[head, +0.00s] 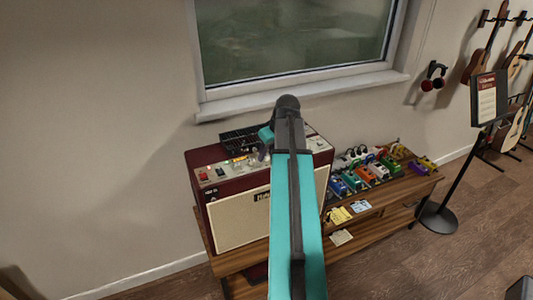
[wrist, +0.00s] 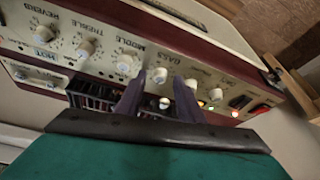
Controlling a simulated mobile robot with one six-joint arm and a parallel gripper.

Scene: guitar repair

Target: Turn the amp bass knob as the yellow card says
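The amp (head: 240,210) is dark red with a cream front and stands on the wooden bench. In the wrist view the bass knob (wrist: 160,75), pale and round, sits by the BASS lettering on the cream panel. My gripper (wrist: 159,76) is open, with its two dark fingers on either side of this knob. I cannot tell whether they touch it. In the head view my arm hides part of the panel. A yellow card (head: 339,215) lies on the bench right of the amp; its writing is too small to read.
Other knobs, such as the middle knob (wrist: 125,63), stand close beside the fingers. Several pedals (head: 365,172), a blue card (head: 361,206) and a pale card (head: 341,238) are to the right.

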